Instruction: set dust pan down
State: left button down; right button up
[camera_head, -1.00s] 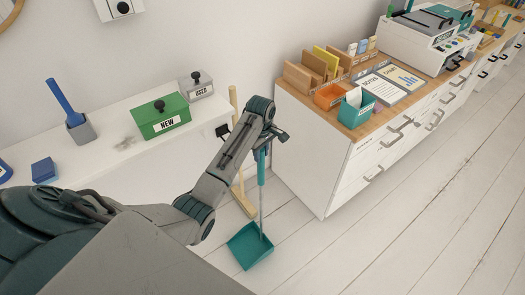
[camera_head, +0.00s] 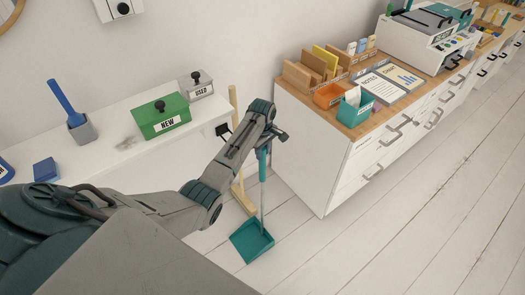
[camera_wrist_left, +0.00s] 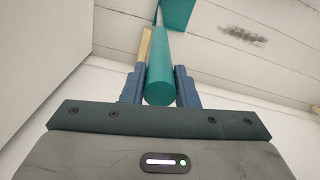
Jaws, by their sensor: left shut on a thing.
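The teal dust pan (camera_head: 252,243) has a flat scoop low down and a long upright handle. The scoop is at or close to the white floor (camera_head: 330,255); I cannot tell if it touches. My left gripper (camera_head: 266,141) is shut on the teal upper part of the handle, beside the corner of the wooden-topped cabinet. In the left wrist view the teal handle (camera_wrist_left: 160,82) lies between the two blue fingers, with part of the teal scoop (camera_wrist_left: 176,14) beyond it. My right gripper is not in view.
A wooden stand (camera_head: 240,196) with a post and foot is just left of the handle. The white cabinet (camera_head: 313,170) is close on the right. A white desk (camera_head: 95,160) holds the green NEW box (camera_head: 162,117) and grey USED box (camera_head: 196,87). Floor at right is clear.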

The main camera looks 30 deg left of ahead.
pick_arm(q)
jog(key=c, duration=1.1)
grip_release()
notch_tip(320, 180, up, 12)
jog(key=shift+r+b, duration=0.1)
jog(key=shift+b, duration=0.7)
